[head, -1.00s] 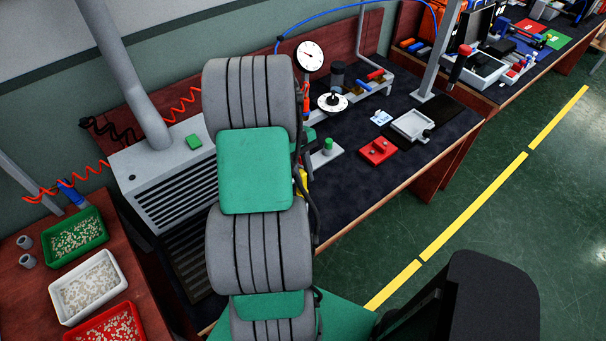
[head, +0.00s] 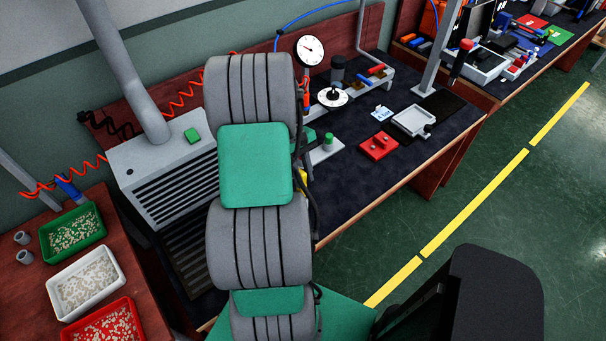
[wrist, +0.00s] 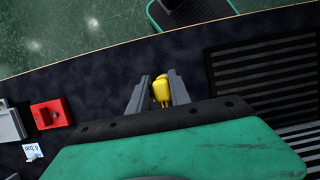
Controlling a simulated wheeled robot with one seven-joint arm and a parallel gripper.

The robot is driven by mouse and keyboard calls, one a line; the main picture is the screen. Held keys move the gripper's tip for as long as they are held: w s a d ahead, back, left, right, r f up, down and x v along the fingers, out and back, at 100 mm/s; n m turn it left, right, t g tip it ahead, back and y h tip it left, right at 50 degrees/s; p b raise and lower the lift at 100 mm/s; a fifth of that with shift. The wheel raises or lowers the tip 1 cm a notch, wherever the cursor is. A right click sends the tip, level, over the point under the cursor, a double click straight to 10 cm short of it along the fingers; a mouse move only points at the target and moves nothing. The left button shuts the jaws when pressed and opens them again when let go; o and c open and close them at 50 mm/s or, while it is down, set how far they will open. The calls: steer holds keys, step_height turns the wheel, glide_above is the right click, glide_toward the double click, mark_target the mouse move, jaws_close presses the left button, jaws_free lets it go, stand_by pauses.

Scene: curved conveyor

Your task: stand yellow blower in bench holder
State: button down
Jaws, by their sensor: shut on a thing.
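The yellow blower (wrist: 162,91) is between the two grey fingers of my gripper (wrist: 159,90) in the wrist view, over the dark bench mat. The gripper is shut on it. In the head view only a small yellow part of the blower (head: 302,180) shows at the right edge of my arm, which hides the gripper and most of the blower. I cannot tell whether this rack is the bench holder.
A red block (head: 378,146), a grey tray (head: 414,120) and a white base with a green-topped post (head: 327,143) are on the bench. A dial gauge (head: 310,49) stands behind. A slotted grey box (head: 165,170) is left of my arm. The front right mat is clear.

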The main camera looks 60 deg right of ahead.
steer(key=shift+f+b, duration=0.45)
steer(key=shift+f, duration=0.45)
steer(key=c, duration=1.1)
jaws_free()
steer(key=v, duration=0.8)
steer(key=shift+s+f, duration=0.1)
